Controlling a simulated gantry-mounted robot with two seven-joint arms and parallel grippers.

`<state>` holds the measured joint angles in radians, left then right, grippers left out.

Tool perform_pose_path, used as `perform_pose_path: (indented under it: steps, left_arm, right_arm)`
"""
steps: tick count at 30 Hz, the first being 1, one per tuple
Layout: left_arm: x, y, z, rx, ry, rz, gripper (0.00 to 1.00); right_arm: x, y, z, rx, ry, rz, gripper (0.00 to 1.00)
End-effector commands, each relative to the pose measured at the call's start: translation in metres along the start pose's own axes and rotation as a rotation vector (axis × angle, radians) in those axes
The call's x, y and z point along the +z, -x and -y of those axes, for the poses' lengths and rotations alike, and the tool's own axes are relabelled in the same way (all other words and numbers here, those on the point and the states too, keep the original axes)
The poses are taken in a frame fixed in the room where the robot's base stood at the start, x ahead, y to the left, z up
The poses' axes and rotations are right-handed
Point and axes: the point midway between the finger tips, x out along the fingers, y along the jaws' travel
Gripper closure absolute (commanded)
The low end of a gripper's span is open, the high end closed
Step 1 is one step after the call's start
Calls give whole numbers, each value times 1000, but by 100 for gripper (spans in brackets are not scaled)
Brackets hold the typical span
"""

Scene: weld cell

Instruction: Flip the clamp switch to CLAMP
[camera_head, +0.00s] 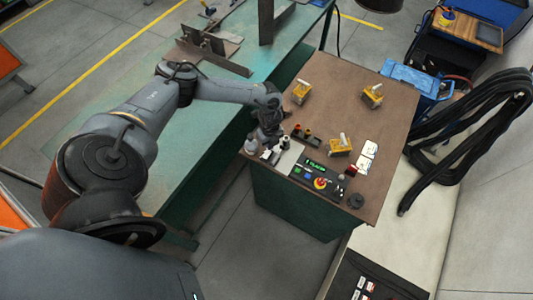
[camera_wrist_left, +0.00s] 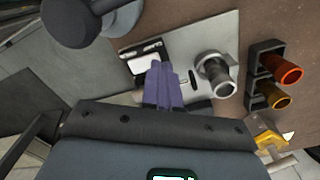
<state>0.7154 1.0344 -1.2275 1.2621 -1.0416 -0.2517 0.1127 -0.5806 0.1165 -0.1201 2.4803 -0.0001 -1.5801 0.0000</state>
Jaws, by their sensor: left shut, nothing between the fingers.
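My left gripper (camera_head: 269,149) is over the left end of the brown bench top, above a pale control plate (camera_head: 287,160). In the left wrist view its purple fingers (camera_wrist_left: 161,76) are together with nothing between them. Their tips overlap a black-and-white piece (camera_wrist_left: 145,55) on the plate (camera_wrist_left: 190,40); I cannot tell whether they touch it. My right gripper is not in view.

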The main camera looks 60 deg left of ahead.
Motion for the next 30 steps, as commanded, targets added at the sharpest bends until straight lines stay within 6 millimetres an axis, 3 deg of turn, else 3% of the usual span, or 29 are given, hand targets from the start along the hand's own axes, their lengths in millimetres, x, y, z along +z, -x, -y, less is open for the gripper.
perform_pose_path:
  steps: [30]
  left_arm:
    - [0, -9, 0, 0, 0, 0, 100]
  right_arm:
    - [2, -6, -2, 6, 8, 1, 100]
